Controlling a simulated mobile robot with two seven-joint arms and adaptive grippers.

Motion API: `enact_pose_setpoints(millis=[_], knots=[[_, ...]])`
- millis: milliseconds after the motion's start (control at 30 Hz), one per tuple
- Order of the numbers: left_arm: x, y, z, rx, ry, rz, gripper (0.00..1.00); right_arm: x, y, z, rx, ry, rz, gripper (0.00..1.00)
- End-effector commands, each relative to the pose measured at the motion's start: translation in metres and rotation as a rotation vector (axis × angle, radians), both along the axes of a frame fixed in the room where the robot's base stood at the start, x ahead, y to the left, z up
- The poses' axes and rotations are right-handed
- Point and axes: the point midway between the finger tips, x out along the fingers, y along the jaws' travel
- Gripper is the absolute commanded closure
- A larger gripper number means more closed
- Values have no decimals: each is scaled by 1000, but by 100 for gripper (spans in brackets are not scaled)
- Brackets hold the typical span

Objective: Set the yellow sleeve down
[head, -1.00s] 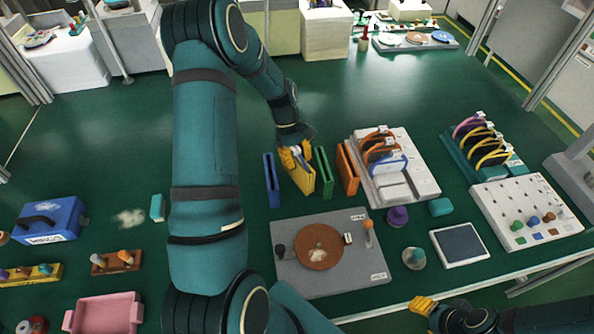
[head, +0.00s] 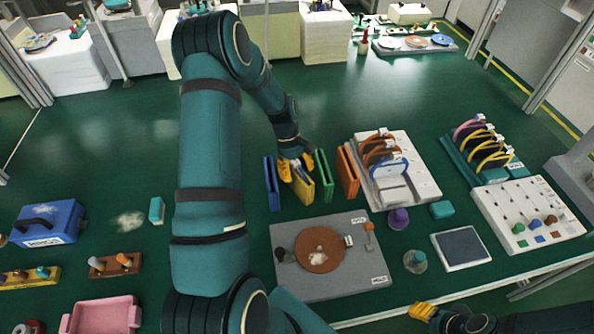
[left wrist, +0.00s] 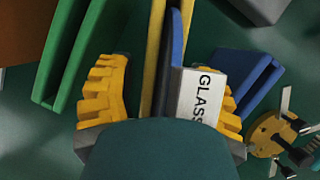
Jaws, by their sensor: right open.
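The yellow sleeve (head: 303,188) stands upright on the green surface, between a blue sleeve (head: 271,184) and a green sleeve (head: 323,176). In the left wrist view, the yellow sleeve (left wrist: 151,60) has a blue edge and a white label reading "GLASS" (left wrist: 201,97) beside it. My left gripper (head: 296,166) is at the top of the yellow sleeve. Its fingers (left wrist: 168,97) are spread on either side, with a clear gap on the left; the label partly hides the right finger. My right gripper (head: 422,311) is open at the bottom edge, away from the sleeves.
An orange sleeve (head: 347,172) and a white rack with curved dividers (head: 415,177) stand to the right. A grey plate with a brown disc (head: 350,279) lies in front. Green surface behind the sleeves is clear. My left arm hides the area left of the blue sleeve.

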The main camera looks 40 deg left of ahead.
Motion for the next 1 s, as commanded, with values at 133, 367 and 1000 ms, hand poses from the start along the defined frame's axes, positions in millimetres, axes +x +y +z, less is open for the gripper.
enact_pose_setpoints(millis=[133,367,1000], knots=[[0,0,0,0,1,0,49,0,0,0,0,0,0,53],[3,7,21,1,-2,1,49,1,0,5,0,-3,-2,53],[13,44,113,1,0,1,49,6,-1,16,-3,-12,-10,53]])
